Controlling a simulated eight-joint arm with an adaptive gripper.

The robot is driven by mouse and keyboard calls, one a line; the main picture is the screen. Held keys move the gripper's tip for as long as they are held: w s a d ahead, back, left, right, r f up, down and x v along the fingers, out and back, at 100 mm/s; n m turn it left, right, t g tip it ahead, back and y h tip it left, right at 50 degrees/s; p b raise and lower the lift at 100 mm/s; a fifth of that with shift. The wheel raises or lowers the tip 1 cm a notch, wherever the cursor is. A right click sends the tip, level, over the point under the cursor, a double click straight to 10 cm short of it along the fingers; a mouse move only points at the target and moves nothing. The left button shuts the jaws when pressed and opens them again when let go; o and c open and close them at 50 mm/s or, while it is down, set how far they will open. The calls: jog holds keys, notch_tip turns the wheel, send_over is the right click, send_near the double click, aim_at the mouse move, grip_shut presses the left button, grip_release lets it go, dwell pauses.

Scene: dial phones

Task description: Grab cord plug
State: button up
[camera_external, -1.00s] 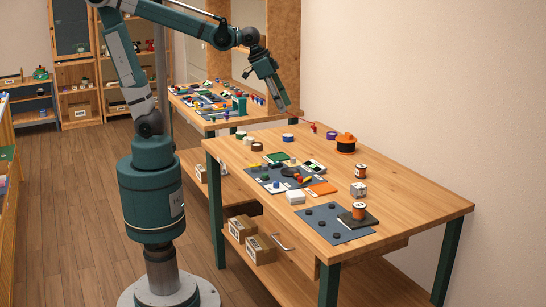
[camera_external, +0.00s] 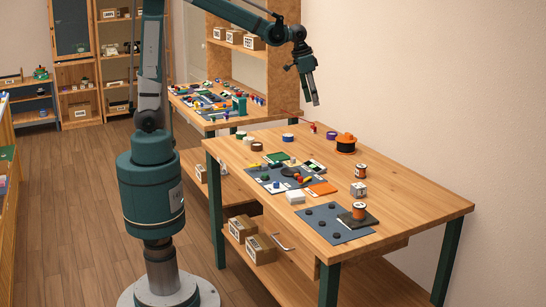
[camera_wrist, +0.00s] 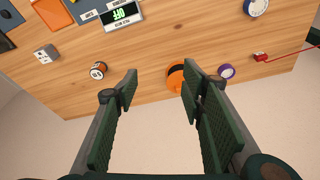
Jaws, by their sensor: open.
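A small red plug (camera_external: 313,127) on a thin red cord lies at the back edge of the wooden table. In the wrist view the red plug (camera_wrist: 261,57) is at the right, outside the span of my fingers, with its cord running off to the right edge. My gripper (camera_external: 316,102) is open and points down in the air above the back of the table, apart from the plug. In the wrist view my gripper (camera_wrist: 160,78) shows two spread fingers with nothing between them.
An orange and black reel (camera_external: 346,144) stands right of the plug and is partly behind a finger in the wrist view. A purple tape roll (camera_wrist: 226,71) lies between reel and plug. A beige wall (camera_external: 440,80) rises close behind the table. The bare tabletop (camera_external: 420,200) is clear at right.

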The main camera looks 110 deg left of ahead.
jog(key=a+f+n+g+p, duration=0.1)
jog(key=a+f, duration=0.3)
jog(key=a, duration=0.6)
jog(key=a+f+n+p, duration=0.1)
jog(key=a+f, duration=0.2)
jog(key=a, duration=0.7)
jog(key=n+g+h+p, duration=0.1)
jog(key=n+g+h, duration=0.1)
send_over(315, 127)
jog(key=a, duration=0.1)
notch_tip(315, 127, down, 11)
jog(key=shift+s+f, duration=0.1)
jog(key=shift+s+a+f, duration=0.2)
jog(key=shift+a+f, duration=0.1)
jog(key=shift+f, duration=1.25)
jog(key=shift+a+f+b, duration=0.15)
jog(key=shift+f+b, duration=0.25)
jog(key=shift+f, duration=2.25)
